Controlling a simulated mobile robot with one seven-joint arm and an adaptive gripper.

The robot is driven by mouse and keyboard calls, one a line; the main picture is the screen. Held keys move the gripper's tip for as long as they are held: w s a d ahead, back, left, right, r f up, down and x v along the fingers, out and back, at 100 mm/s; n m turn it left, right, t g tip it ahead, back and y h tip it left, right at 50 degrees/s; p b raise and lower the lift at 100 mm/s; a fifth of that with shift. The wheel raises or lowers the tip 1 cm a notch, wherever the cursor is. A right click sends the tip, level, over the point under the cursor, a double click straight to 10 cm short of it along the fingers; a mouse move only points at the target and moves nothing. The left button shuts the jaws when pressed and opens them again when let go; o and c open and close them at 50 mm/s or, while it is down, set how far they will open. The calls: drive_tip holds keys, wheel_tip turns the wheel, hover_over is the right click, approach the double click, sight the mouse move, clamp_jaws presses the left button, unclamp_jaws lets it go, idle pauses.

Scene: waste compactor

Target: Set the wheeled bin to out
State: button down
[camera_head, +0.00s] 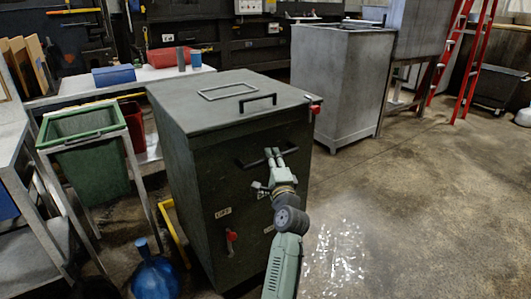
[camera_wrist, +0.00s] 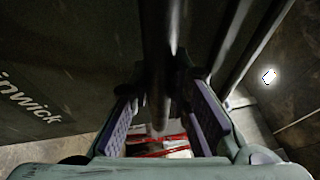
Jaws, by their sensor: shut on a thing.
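The dark green compactor cabinet (camera_head: 190,180) stands in the middle of the head view. A black bar handle (camera_head: 248,163) is on its front face. My gripper (camera_head: 273,153) is at the right part of this handle and is shut on it. In the wrist view the dark handle (camera_wrist: 158,60) runs between the two finger pads of my gripper (camera_wrist: 170,110). Something white with red bands (camera_wrist: 165,147) shows below between the fingers. No wheels are visible, and I cannot tell the wheeled bin apart from the cabinet front.
A red switch lever (camera_head: 231,236) sits low on the front by an OFF label. A red knob (camera_head: 314,108) is at the top right corner. A green bin (camera_head: 90,165) and a blue bottle (camera_head: 154,272) stand left. Open floor (camera_head: 430,200) lies right.

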drive_tip(key=s+d, duration=1.1)
drive_tip(key=s, duration=0.5)
drive_tip(key=shift+s, duration=0.15)
drive_tip(key=c, duration=1.5)
unclamp_jaws()
drive_tip(key=v, duration=1.2)
drive_tip(key=shift+f, duration=0.1)
